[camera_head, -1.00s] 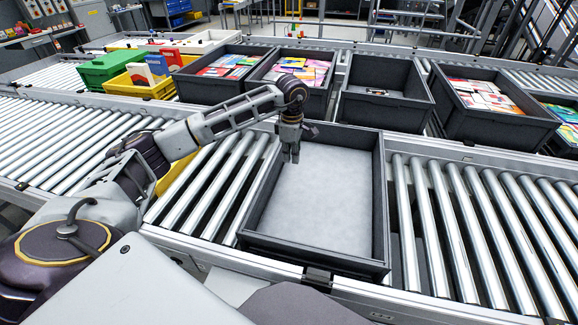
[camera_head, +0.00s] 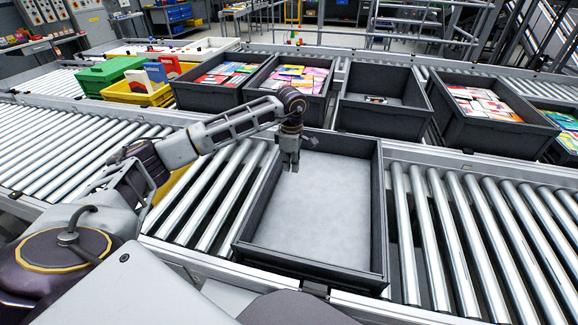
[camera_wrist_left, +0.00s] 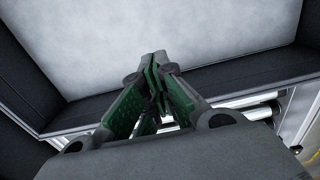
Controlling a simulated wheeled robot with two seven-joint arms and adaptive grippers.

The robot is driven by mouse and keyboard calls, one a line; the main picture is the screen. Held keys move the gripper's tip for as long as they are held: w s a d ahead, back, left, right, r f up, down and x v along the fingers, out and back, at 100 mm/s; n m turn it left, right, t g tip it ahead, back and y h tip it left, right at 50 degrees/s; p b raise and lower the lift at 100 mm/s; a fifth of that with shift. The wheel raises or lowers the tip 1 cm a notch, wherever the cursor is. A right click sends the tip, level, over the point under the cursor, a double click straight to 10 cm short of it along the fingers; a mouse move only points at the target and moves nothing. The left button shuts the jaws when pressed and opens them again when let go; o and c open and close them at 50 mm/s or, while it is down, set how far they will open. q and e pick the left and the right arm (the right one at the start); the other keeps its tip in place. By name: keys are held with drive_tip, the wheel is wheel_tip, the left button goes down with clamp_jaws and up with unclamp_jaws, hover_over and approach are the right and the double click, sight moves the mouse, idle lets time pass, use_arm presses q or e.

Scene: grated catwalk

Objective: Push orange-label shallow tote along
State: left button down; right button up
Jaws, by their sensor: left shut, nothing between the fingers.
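A shallow dark-grey tote (camera_head: 383,215) with a bare, pale floor sits on the near roller conveyor in front of me. No orange label shows on the sides I can see. My left gripper (camera_head: 290,168) points down inside the tote near its far-left corner, with its fingers shut and empty. In the left wrist view the green-padded fingers of the left gripper (camera_wrist_left: 155,65) meet in front of the tote's wall (camera_wrist_left: 225,75). I cannot tell whether they touch the wall. My right gripper is not in view.
Bare rollers (camera_head: 460,235) lie right of the tote, and more (camera_head: 215,195) lie left.

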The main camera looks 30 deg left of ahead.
use_arm(q)
approach(280, 193)
drive_tip(key=d+f, duration=0.2)
drive_tip(key=w+d+f, duration=0.1)
drive_tip(key=d+f, duration=0.1)
drive_tip(key=shift+w, duration=0.1)
drive_tip(key=shift+s+a+r, duration=0.15)
drive_tip(key=shift+s+a, duration=0.05)
drive_tip(key=shift+a, duration=0.8)
drive_tip(key=shift+s+a, duration=0.25)
drive_tip(key=shift+a, duration=0.7)
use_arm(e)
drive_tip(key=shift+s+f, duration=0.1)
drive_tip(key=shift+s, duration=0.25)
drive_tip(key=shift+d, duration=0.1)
use_arm(q)
drive_tip(key=shift+a, duration=0.1)
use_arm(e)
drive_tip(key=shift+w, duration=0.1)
